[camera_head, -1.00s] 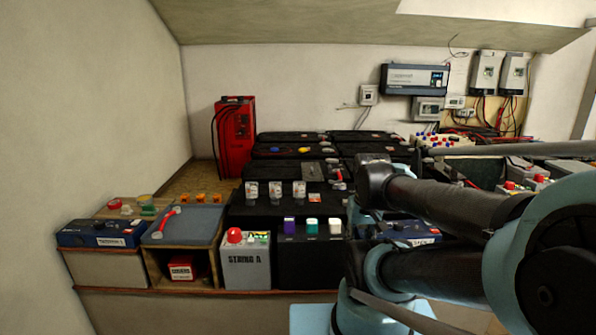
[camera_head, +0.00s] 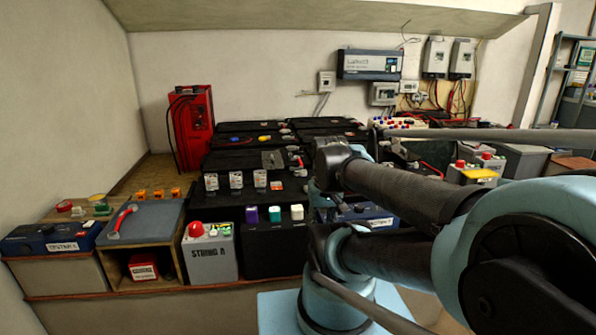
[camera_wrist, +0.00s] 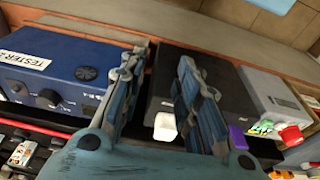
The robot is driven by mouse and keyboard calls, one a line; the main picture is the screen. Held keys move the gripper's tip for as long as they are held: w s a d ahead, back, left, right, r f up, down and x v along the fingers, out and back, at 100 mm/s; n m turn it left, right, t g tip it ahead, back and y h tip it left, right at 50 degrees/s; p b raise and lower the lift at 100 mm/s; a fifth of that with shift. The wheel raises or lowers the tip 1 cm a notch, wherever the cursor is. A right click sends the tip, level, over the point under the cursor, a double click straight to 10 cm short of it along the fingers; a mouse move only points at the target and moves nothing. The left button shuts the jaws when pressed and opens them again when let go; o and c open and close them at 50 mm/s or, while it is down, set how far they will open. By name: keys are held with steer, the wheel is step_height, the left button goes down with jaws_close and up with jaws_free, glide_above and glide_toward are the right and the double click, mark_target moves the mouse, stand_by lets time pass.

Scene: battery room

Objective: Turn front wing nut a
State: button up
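I cannot make out a wing nut for certain in either view. In the head view, a black battery (camera_head: 274,245) at the front carries a purple cap, a teal cap and a white cap. The grey "STRING A" box (camera_head: 209,262) with a red knob (camera_head: 196,229) stands left of it. In the wrist view, my gripper (camera_wrist: 163,55) is open, its two fingers apart over the black battery's front, with nothing between them. The white cap (camera_wrist: 165,127) lies between the fingers' lower parts in the picture. The purple cap (camera_wrist: 238,137) is right of them; the teal cap is not visible there.
A blue tester (camera_wrist: 62,68) stands close to the left finger in the wrist view. A grey mat (camera_head: 145,222) with a red-handled item lies at left. A red charger (camera_head: 191,128) stands at the back left. The front ledge is narrow.

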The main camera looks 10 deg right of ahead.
steer(key=w+r+n, duration=0.4)
steer(key=w+r, duration=0.5)
steer(key=r, duration=0.1)
step_height(320, 180, up, 8)
steer(key=n+g, duration=0.2)
steer(key=n, duration=1.2)
glide_above(298, 171)
steer(key=f, duration=1.6)
steer(key=shift+w+a+f, duration=0.25)
steer(key=shift+w+f, duration=0.1)
jaws_close()
